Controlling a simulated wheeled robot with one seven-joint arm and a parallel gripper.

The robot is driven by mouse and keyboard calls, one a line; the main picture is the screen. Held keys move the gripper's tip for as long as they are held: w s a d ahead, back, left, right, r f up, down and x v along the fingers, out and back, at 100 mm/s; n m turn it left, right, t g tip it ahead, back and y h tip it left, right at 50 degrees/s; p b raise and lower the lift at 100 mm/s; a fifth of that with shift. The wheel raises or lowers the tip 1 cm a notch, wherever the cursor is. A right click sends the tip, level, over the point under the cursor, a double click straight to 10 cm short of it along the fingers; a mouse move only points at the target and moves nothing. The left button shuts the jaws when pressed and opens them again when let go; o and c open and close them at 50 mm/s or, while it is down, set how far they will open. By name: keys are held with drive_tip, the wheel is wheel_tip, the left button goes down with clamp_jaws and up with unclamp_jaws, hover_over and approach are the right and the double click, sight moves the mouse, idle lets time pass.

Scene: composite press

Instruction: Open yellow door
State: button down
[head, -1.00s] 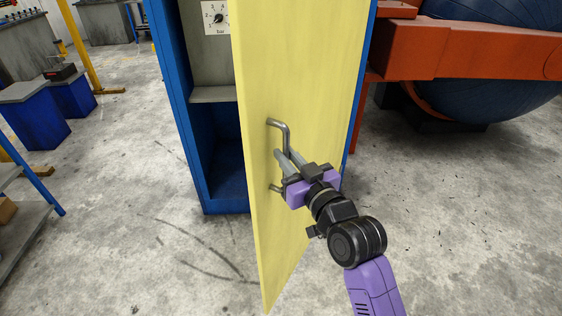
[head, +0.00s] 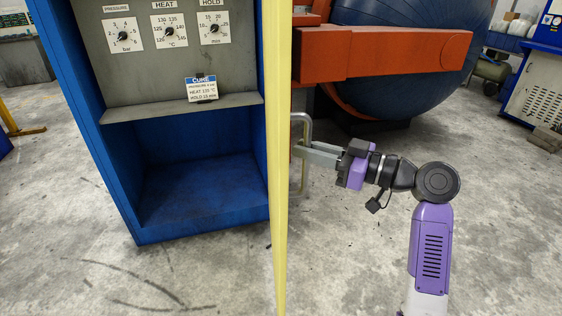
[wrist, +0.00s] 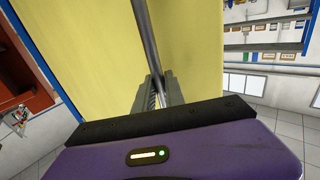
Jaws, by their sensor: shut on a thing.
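The yellow door (head: 280,120) stands swung out from the blue cabinet (head: 110,150), seen almost edge-on in the head view. Its grey bar handle (head: 303,120) is on the door's right-hand face. My gripper (head: 302,151) is shut on the handle from the right. In the wrist view the handle (wrist: 146,35) runs up from between my fingers (wrist: 158,90) across the yellow door face (wrist: 105,50). The cabinet interior is in plain view, with three dials (head: 169,31) on a grey panel, a small cure card (head: 202,89) and an empty lower compartment.
An orange frame (head: 400,55) with a large dark blue round vessel (head: 430,95) stands behind the door on the right. A blue unit (head: 535,80) is at the far right. The concrete floor (head: 130,285) in front of the cabinet is clear.

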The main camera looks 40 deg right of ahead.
drive_tip(key=shift+s+d+b, duration=0.15)
drive_tip(key=shift+s+d, duration=0.2)
drive_tip(key=shift+d, duration=0.4)
drive_tip(key=shift+s+d+b, duration=0.15)
drive_tip(key=shift+s+d, duration=0.15)
drive_tip(key=shift+d, duration=0.4)
drive_tip(key=c, duration=1.4)
unclamp_jaws()
drive_tip(key=shift+w, duration=0.1)
drive_tip(key=v, duration=0.8)
drive_tip(key=shift+b, duration=0.4)
drive_tip(key=shift+w, duration=0.1)
